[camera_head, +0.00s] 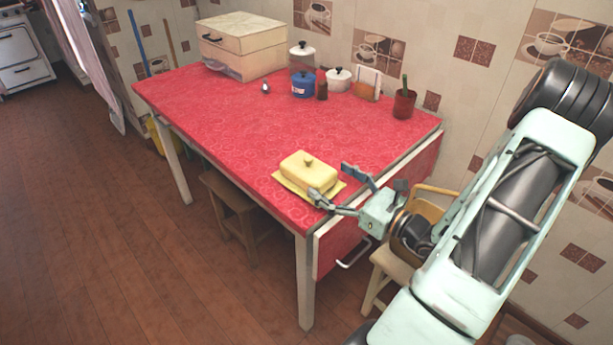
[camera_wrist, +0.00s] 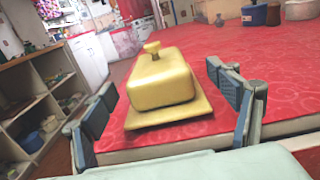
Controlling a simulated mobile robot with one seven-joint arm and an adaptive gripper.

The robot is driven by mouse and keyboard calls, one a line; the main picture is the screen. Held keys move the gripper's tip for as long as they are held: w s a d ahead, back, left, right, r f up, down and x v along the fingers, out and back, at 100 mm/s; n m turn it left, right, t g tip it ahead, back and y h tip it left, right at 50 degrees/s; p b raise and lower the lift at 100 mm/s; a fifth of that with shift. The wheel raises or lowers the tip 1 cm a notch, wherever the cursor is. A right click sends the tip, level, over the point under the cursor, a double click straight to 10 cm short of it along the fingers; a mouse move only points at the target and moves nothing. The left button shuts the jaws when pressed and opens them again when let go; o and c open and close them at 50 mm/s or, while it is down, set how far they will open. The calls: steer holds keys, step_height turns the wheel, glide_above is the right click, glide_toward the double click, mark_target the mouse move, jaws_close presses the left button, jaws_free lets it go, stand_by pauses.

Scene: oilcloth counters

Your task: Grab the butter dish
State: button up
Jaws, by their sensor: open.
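The butter dish (camera_head: 309,170) is pale yellow, with a knobbed lid on a flat tray-like base. It stands upright near the front right corner of the red-covered table (camera_head: 240,120). My gripper (camera_head: 333,184) is open at the right end of the dish, just over the table edge. In the wrist view the butter dish (camera_wrist: 163,82) sits ahead, between the two spread fingers of my gripper (camera_wrist: 165,110). Gaps show between the dish and both fingers, and I see no contact. The knob on the lid is unobstructed.
At the back of the table stand a cream box (camera_head: 243,45), a blue canister (camera_head: 303,84), a white lidded pot (camera_head: 338,79) and a dark red cup (camera_head: 403,104). The table's middle is clear. A stool (camera_head: 238,200) is under the table; a chair (camera_head: 395,266) stands below my gripper.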

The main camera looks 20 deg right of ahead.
mark_target(308, 165)
steer(key=b+x, duration=0.1)
steer(key=x, duration=0.6)
steer(key=shift+w+a, duration=0.1)
steer(key=shift+a, duration=0.1)
steer(key=shift+c, duration=0.4)
steer(key=c, duration=1.7)
steer(key=shift+o, duration=0.2)
steer(key=shift+r, duration=0.1)
